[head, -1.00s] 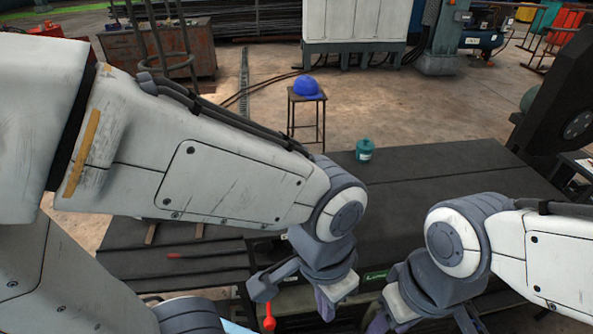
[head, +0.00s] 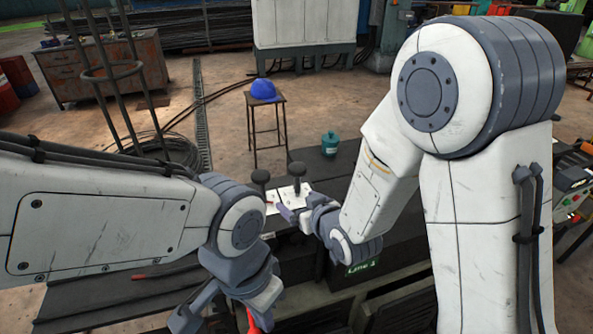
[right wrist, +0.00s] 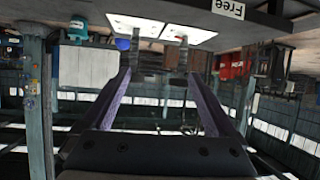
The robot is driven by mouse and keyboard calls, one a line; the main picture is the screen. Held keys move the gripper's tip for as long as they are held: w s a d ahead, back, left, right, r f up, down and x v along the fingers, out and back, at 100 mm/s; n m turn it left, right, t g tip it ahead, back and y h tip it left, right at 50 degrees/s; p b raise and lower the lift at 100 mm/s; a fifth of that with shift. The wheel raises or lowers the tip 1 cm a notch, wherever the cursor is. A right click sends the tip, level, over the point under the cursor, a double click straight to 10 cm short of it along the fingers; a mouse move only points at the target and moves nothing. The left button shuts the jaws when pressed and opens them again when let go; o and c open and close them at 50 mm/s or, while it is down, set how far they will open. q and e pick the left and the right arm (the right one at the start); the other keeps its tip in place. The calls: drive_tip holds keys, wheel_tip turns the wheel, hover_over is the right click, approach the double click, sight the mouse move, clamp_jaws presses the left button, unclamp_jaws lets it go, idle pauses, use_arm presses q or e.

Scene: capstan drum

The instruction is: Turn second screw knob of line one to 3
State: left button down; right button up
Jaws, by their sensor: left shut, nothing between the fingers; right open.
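Two dark screw knobs with round heads, one at the left (head: 260,178) and one at the right (head: 296,170), stand on white plates (head: 274,200) on the dark bench. My right gripper (head: 293,214) is open in front of the plates, beside the right knob. In the right wrist view, the picture is upside down and two knobs (right wrist: 182,58) hang from white plates (right wrist: 150,25) beyond my open fingers (right wrist: 160,77). I cannot read the dial marks. My left gripper (head: 187,318) is shut and empty, low at the front. A green "Line 1" label (head: 361,267) is on the bench front.
A teal canister (head: 329,144) stands on the bench behind the knobs. A stool (head: 268,125) with a blue hard hat (head: 263,89) is farther back. A red object (head: 252,322) shows beside my left gripper. My right arm hides much of the bench's right side.

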sight(301, 173)
drive_tip(key=w+d+t, duration=0.1)
drive_tip(key=t, duration=0.1)
drive_tip(key=w+d+t+b, duration=0.1)
drive_tip(key=shift+w+d+f+m+t+y, duration=0.2)
drive_tip(key=shift+w+d+m+t+y, duration=0.1)
drive_tip(key=shift+w+t+y, duration=0.1)
drive_tip(key=shift+t+y, duration=0.3)
drive_tip(key=shift+t, duration=0.3)
drive_tip(key=p+x, duration=0.1)
drive_tip(key=x, duration=0.2)
drive_tip(key=p+x, duration=0.1)
drive_tip(key=x, duration=0.2)
drive_tip(key=d+r+p+x, duration=0.1)
drive_tip(key=x, duration=0.2)
drive_tip(key=shift+w+a, duration=0.1)
drive_tip(key=shift+w, duration=0.2)
drive_tip(key=shift+w+a, duration=0.2)
drive_tip(key=shift+w, duration=0.25)
drive_tip(key=c, duration=1.4)
drive_tip(key=shift+o, duration=0.2)
